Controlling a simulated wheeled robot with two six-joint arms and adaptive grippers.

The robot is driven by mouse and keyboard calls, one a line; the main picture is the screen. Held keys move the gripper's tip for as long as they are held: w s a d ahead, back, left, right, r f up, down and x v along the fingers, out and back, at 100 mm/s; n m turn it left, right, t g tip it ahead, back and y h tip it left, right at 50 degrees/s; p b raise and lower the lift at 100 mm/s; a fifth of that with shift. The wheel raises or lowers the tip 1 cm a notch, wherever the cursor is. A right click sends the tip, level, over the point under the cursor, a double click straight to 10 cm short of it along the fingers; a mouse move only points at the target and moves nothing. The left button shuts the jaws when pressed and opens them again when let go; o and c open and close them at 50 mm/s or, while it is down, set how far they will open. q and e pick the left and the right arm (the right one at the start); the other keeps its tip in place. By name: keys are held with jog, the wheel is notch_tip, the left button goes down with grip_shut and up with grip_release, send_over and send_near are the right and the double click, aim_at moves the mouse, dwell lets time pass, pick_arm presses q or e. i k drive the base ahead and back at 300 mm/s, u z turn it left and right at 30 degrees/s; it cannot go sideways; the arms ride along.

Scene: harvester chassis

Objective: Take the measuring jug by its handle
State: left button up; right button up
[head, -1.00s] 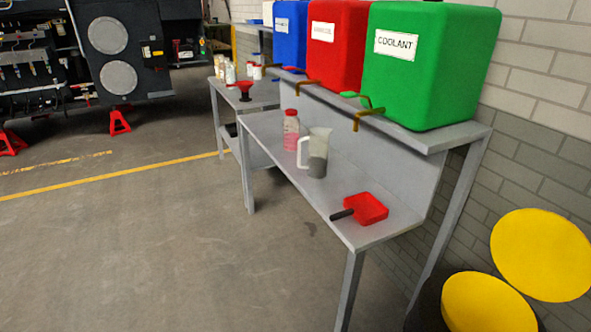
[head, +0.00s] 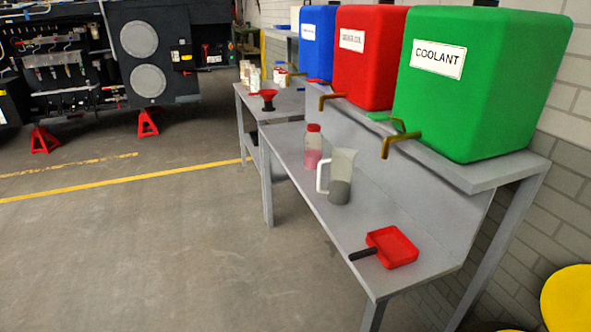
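The measuring jug (head: 341,178) stands upright on the lower grey shelf of the bench, in the middle of the head view. It is translucent, with dark grey content or shading in its lower part. Its white handle (head: 321,177) is on its left side, facing the open floor. Neither of my grippers shows in this view.
A clear bottle with a red cap (head: 313,148) stands just behind the jug. A red dustpan-like tray (head: 393,246) lies nearer on the shelf (head: 340,226). Green (head: 475,90), red and blue tanks with taps stand above. Open floor (head: 150,260) lies left.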

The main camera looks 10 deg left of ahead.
aim_at(341, 161)
jog(key=u, duration=0.15)
jog(key=i, duration=0.6)
jog(key=u, duration=0.3)
jog(key=k, duration=0.2)
jog(key=z, duration=1.1)
